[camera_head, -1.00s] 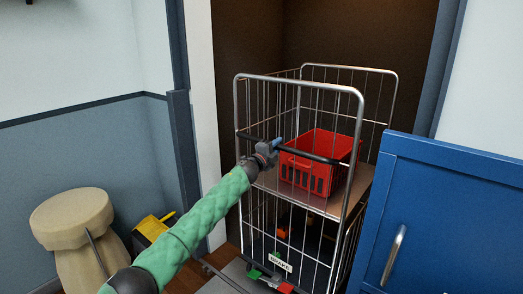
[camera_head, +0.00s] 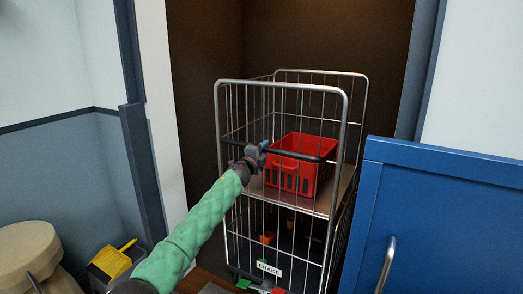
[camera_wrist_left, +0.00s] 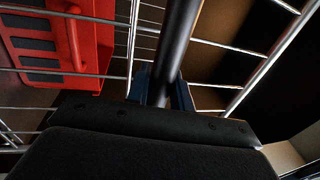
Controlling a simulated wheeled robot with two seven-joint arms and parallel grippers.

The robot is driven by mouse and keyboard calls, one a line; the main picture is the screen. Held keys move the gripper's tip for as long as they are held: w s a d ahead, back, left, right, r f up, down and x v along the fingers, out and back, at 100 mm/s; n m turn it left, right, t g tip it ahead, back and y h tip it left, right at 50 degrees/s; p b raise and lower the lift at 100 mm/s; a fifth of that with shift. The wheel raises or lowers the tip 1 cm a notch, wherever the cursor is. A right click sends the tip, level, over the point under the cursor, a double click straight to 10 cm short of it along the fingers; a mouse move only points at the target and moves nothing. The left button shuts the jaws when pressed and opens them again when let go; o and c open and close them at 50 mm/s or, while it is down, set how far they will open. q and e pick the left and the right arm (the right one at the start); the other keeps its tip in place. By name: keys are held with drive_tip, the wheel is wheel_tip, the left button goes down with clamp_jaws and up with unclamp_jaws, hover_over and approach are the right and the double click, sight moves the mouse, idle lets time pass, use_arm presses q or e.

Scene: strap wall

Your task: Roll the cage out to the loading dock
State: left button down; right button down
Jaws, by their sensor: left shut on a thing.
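The wire roll cage (camera_head: 282,87) stands in a dark brown recess, upright, with a red crate (camera_head: 307,146) on its shelf. A black push bar (camera_head: 297,155) runs across its near side. My left gripper (camera_head: 257,154) is shut on the left part of this bar. The bar (camera_wrist_left: 177,40) also shows between the fingers (camera_wrist_left: 160,90) in the left wrist view, with the red crate (camera_wrist_left: 92,45) behind the wires. At the cage's foot are a BRAKE label (camera_head: 269,268), a green pedal (camera_head: 243,283) and a red pedal (camera_head: 279,291). My right gripper is not seen.
At the left are a beige stool (camera_head: 25,255) and a yellow dustpan-like item (camera_head: 112,261). The recess's frame post (camera_head: 143,165) stands left of the cage.

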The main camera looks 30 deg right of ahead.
use_arm(q)
drive_tip(key=shift+r, duration=0.15)
drive_tip(key=c, duration=1.6)
unclamp_jaws()
drive_tip(key=shift+c, duration=0.2)
drive_tip(key=o, duration=0.4)
drive_tip(key=shift+w+d, duration=0.1)
drive_tip(key=shift+d, duration=0.05)
drive_tip(key=shift+c, duration=0.2)
drive_tip(key=shift+d+f, duration=0.1)
drive_tip(key=shift+f, duration=0.15)
drive_tip(key=shift+r, duration=0.1)
